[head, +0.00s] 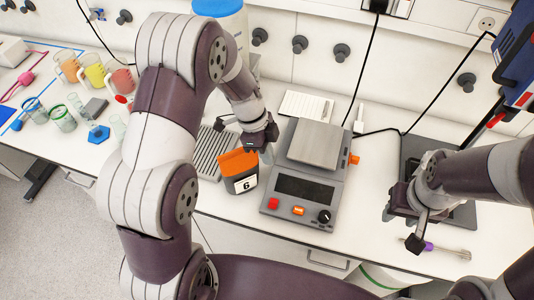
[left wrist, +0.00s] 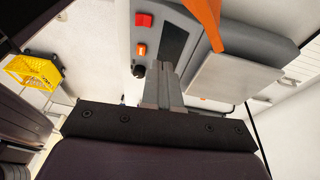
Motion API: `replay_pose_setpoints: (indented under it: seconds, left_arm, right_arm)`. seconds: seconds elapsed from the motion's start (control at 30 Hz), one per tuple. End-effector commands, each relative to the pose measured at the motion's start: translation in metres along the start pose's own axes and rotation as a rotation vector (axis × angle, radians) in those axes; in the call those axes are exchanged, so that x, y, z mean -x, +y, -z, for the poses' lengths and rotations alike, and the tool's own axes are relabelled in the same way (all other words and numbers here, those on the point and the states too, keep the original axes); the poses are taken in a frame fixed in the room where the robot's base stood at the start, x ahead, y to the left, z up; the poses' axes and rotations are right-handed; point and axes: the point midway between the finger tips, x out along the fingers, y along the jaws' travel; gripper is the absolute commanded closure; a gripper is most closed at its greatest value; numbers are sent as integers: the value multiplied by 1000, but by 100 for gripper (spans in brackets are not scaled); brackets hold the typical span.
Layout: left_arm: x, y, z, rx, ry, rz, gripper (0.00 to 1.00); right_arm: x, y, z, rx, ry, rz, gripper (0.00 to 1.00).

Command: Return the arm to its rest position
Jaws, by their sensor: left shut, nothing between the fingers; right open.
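My left arm arches up from the left of the head view. Its gripper (head: 268,148) hangs just above and to the right of the orange-topped box labelled 6 (head: 243,185), beside the grey scale-like device. In the left wrist view the left fingers (left wrist: 164,92) are together and empty, in front of the device. An orange piece (left wrist: 205,15) shows at the top of that view. My right gripper (head: 402,212) is at the right of the head view, over the counter beside a dark plate; its finger gap is hard to make out.
The device (head: 292,188) has a steel pan and red and orange buttons. A grey ribbed rack (head: 213,150) is left of box 6. Jugs and beakers (head: 92,75) stand at far left. A rod with a purple part (head: 452,252) lies near the right gripper. A blue instrument (head: 515,65) is at upper right.

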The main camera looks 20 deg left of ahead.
Motion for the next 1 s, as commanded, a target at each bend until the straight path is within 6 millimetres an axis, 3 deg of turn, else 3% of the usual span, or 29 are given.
replay_pose_setpoints:
  seconds: [0.37, 0.47, 0.57, 0.67, 0.8, 0.9, 1.0]
  left_arm:
    - [0, 0, 0, 2, 0, 0, 100]
    - [0, -1, 0, 106, -3, 6, 100]
    - [-6, 8, -9, 411, -40, 6, 100]
    - [-6, 34, -23, 823, -109, 39, 100]
    - [-3, 75, -39, 1325, -157, 173, 100]
    - [-3, 104, -48, 1552, -136, 285, 100]
    - [-3, 125, -51, 1554, -107, 355, 100]
  right_arm:
    - [0, 0, 0, 0, 0, 0, 57]
    - [0, 0, 0, 0, 0, 0, 57]
    - [0, 0, 0, 0, 0, 0, 57]
    - [-7, 0, -1, 0, 0, 0, 57]
    - [-30, 0, -4, 0, 0, 0, 57]
    - [-52, 0, -6, 0, 0, 0, 57]
    - [-70, 0, -8, 0, 0, 0, 57]
